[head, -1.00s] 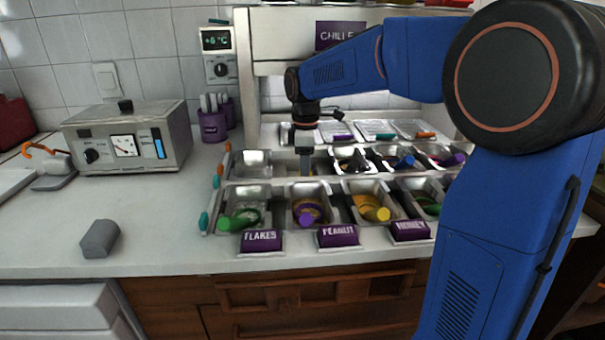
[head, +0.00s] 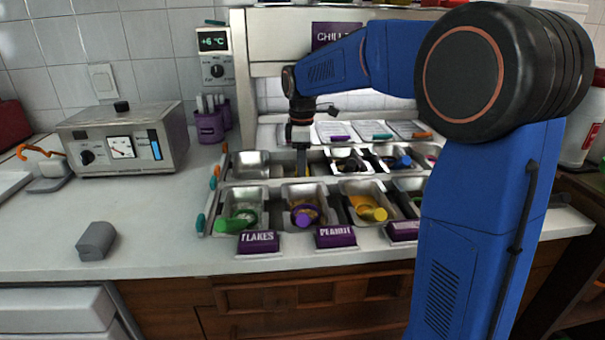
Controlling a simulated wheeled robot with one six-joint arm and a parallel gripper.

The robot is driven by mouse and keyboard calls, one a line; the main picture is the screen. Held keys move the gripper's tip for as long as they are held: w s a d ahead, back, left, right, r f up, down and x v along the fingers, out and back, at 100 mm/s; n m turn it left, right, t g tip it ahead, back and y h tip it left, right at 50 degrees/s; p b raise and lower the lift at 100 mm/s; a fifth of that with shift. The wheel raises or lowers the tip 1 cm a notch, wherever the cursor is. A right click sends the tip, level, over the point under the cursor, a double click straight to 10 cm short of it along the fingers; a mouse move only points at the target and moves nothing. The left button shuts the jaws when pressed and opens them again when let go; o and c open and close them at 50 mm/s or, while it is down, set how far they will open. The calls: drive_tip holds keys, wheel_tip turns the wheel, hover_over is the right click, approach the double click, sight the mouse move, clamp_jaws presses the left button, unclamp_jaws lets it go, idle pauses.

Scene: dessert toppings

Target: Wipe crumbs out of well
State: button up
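My gripper (head: 301,163) points straight down into the second well from the left in the back row of the topping station. The well (head: 284,166) is mostly hidden behind the gripper and the front pans, and I cannot make out crumbs in it. A thin yellowish-grey piece shows at the gripper's lower end. It is too small to tell whether this is a finger or a held tool, or whether the fingers are closed. An empty metal pan (head: 250,163) sits left of this well.
Front pans hold toppings and coloured scoops, including a green scoop (head: 233,224) and a yellow scoop (head: 372,213). Purple labels (head: 259,242) line the front. A grey block (head: 96,241) lies on the clear left counter. A metal appliance (head: 125,140) and purple holder (head: 210,125) stand behind.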

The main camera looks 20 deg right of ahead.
drive_tip(key=shift+s+a+r, duration=0.1)
drive_tip(key=shift+s+a, duration=0.1)
drive_tip(key=shift+s, duration=0.75)
drive_tip(key=shift+s+a+r, duration=0.1)
drive_tip(key=shift+s+a, duration=0.1)
drive_tip(key=shift+s, duration=0.75)
drive_tip(key=shift+w+a+f, duration=0.1)
drive_tip(key=shift+w+a, duration=0.05)
drive_tip(key=shift+w, duration=0.4)
drive_tip(key=shift+w+a+f, duration=0.1)
drive_tip(key=shift+w, duration=0.4)
wheel_tip(320, 180, up, 13)
drive_tip(key=shift+s, duration=0.1)
